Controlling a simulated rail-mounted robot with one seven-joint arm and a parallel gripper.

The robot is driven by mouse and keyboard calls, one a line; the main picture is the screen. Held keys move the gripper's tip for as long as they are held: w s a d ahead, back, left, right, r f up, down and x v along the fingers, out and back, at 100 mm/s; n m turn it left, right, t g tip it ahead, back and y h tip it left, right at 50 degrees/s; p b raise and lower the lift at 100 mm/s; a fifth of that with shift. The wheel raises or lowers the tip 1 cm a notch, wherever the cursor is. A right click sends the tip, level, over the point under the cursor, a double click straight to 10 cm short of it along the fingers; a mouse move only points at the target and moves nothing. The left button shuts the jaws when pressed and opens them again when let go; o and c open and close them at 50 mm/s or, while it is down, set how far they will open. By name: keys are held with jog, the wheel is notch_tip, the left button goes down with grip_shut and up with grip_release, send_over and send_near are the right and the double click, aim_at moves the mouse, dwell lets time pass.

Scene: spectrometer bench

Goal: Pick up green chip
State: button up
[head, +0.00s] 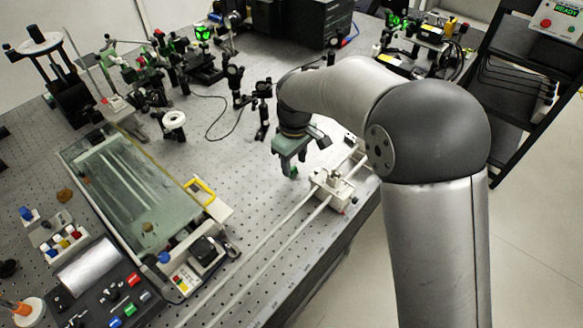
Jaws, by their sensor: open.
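A small green chip (116,322) sits in a dark tray at the bottom left of the head view, among chips of other colours. My gripper (292,170) is open above the bench, near the middle of the view and well to the upper right of that tray. A small green piece shows at its lower end; I cannot tell whether it is a fingertip or a separate thing. The arm link hides part of the gripper.
The dark tray (78,305) stands beside a large glass-topped frame (170,232). A white carriage (330,188) on two rails lies just right of my gripper. Optical mounts crowd the back. The perforated bench (235,190) between frame and rails is clear.

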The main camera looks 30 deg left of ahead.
jog(key=shift+f, duration=1.1)
grip_shut()
jog(key=shift+r, duration=0.1)
